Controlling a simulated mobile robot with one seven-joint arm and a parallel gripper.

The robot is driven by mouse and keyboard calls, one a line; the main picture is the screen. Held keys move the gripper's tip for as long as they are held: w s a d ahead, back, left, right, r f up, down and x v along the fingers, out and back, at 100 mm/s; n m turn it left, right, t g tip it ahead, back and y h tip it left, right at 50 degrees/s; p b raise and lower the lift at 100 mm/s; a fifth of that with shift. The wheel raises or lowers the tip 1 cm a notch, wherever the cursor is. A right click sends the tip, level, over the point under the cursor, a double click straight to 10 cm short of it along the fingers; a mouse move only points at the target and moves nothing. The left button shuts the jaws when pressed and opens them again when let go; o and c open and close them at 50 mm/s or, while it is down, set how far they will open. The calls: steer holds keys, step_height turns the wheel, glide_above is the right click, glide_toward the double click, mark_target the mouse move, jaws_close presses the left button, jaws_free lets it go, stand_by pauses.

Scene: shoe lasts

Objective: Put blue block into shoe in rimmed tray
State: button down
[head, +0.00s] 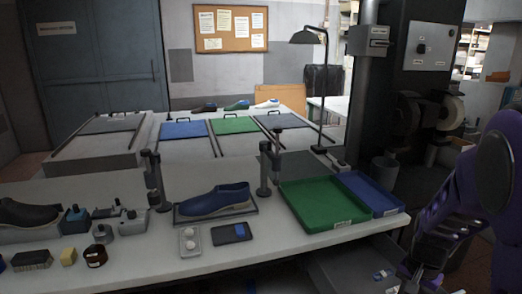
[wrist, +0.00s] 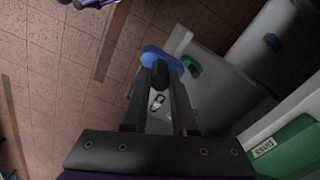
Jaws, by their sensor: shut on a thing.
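My gripper (wrist: 161,76) is shut on a blue block (wrist: 153,54) with rounded ends, which shows at the fingertips in the wrist view. The fingers and a dark part between them hide some of it. In the head view my purple arm comes in at the right; the held block is hard to make out there. A blue shoe (head: 214,199) lies in a shallow dark rimmed tray (head: 184,219) on the bench, toe to the left, well left of my arm.
A green tray (head: 318,224) and a blue tray (head: 400,207) lie on the bench between shoe and arm. Posts (head: 264,174) flank the shoe.

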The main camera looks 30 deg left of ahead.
steer(key=s+d+f+n, duration=0.1)
steer(key=d+f+n, duration=0.2)
steer(key=d, duration=0.3)
steer(key=shift+d+f+n, duration=0.3)
steer(key=shift+d+n, duration=0.05)
steer(key=shift+n, duration=0.25)
